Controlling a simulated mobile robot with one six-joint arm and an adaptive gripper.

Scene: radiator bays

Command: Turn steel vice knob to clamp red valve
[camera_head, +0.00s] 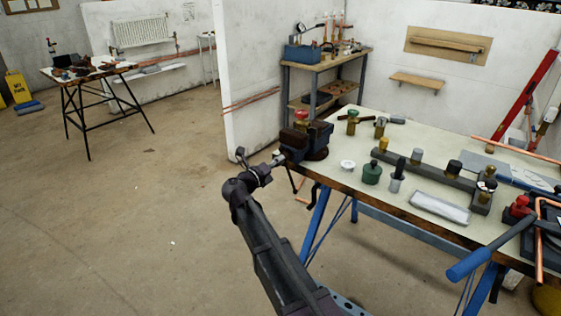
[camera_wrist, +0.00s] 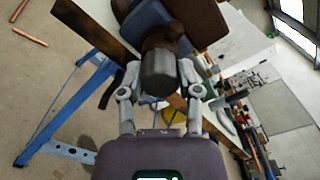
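The dark vice (camera_head: 318,131) is mounted at the near left corner of the workbench. The red valve (camera_head: 301,115) stands upright at its top; whether the jaws touch it is too small to tell. My gripper (camera_head: 279,159) reaches the vice's front from the left. In the wrist view, the steel vice knob (camera_wrist: 158,72) lies between the two fingers of my gripper (camera_wrist: 158,80), one along each side. The fingers are very close to the knob's sides, but contact is unclear. The vice body (camera_wrist: 190,22) is beyond; the valve is not identifiable there.
The pale workbench top (camera_head: 400,140) holds several valves, a green pot (camera_head: 371,173), a white cup (camera_head: 347,166) and a grey tray (camera_head: 440,208). Blue trestle legs (camera_head: 318,222) stand below. A white partition (camera_head: 248,110) rises behind. The floor (camera_head: 120,220) at left is clear.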

